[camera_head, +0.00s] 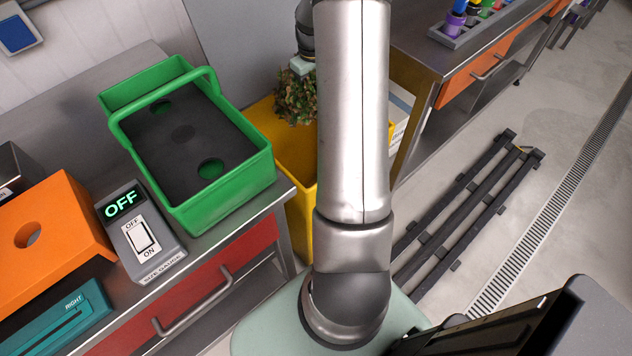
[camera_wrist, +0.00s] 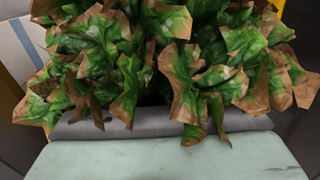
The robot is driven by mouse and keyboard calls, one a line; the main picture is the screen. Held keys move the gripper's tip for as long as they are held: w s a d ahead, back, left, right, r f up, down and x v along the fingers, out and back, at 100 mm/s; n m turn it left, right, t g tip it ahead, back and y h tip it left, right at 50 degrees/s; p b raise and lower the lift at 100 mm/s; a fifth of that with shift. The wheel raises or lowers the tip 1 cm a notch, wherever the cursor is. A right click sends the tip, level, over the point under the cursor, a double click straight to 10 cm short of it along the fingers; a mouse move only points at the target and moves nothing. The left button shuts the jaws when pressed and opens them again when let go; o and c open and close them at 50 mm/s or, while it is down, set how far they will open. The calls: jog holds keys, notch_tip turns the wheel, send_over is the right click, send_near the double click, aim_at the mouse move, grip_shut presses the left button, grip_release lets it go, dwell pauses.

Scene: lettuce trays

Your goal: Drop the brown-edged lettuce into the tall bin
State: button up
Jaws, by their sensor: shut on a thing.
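The brown-edged lettuce (camera_head: 296,97) hangs from my gripper (camera_head: 302,66) over the opening of the tall yellow bin (camera_head: 297,150) in the head view. In the wrist view the lettuce (camera_wrist: 180,60) fills the upper part of the picture, with green leaves and brown edges, right at my gripper (camera_wrist: 165,125). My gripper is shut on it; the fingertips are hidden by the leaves. My arm hides the right part of the bin in the head view. A yellow bit of the bin shows at the top right of the wrist view (camera_wrist: 279,4).
A green carrier (camera_head: 262,172) with a dark holed insert stands on the left bench, beside the bin. A size gauge (camera_head: 143,240) reading OFF, an orange box (camera_head: 60,215) and a teal block (camera_head: 75,320) are nearby. Another bench (camera_head: 425,60) stands right of the bin.

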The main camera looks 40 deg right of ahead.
jog(key=o, duration=1.2)
jog(key=shift+r, duration=0.1)
notch_tip(320, 180, up, 17)
jog(key=shift+r, duration=0.2)
jog(key=shift+d, duration=0.1)
